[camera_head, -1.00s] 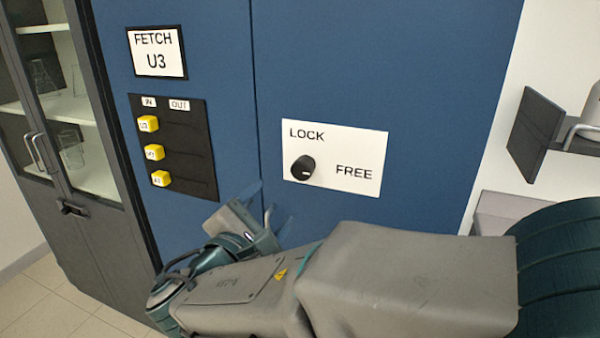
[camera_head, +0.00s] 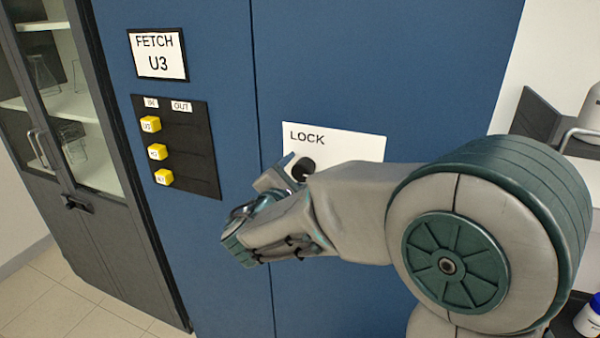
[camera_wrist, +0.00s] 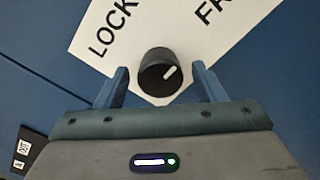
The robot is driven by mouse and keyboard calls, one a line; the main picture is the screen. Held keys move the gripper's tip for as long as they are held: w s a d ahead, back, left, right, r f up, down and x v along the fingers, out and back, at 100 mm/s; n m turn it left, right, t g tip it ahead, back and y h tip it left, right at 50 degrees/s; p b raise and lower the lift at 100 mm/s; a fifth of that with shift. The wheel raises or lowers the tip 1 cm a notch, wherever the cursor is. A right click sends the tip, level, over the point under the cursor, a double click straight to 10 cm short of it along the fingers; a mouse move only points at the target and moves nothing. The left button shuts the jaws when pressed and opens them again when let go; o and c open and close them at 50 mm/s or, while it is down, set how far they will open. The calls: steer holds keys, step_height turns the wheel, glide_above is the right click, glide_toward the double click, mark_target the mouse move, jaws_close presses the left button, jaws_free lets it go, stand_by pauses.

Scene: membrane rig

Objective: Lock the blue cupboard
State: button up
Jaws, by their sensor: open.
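The blue cupboard (camera_head: 350,60) fills the middle of the head view. On its right door is a white plate (camera_head: 345,143) lettered LOCK, with a black round knob (camera_head: 303,169) below that word. The word FREE is hidden behind my arm in the head view. In the wrist view the knob (camera_wrist: 157,75) sits between the tips of my gripper (camera_wrist: 160,90), which is open with one finger on each side. The knob's white mark points up and right in that view, toward the FREE side. I cannot tell whether the fingers touch the knob.
A black panel (camera_head: 185,184) with several yellow tags (camera_head: 157,152) under IN and OUT is on the left door, below a FETCH U3 sign (camera_head: 158,55). A grey glass-fronted cabinet (camera_head: 105,225) stands at left. A dark shelf (camera_head: 540,125) juts out at right.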

steer(key=shift+c, duration=0.3)
steer(key=c, duration=0.9)
steer(key=shift+n, duration=0.4)
steer(key=n+b, duration=0.1)
steer(key=n, duration=0.2)
steer(key=shift+n, duration=0.3)
steer(key=n, duration=0.4)
steer(key=shift+n, duration=0.3)
steer(key=n+p, duration=0.2)
steer(key=n, duration=0.3)
steer(key=shift+r+n, duration=0.1)
steer(key=shift+n, duration=0.2)
steer(key=shift+n+p, duration=1)
steer(key=shift+n, duration=0.8)
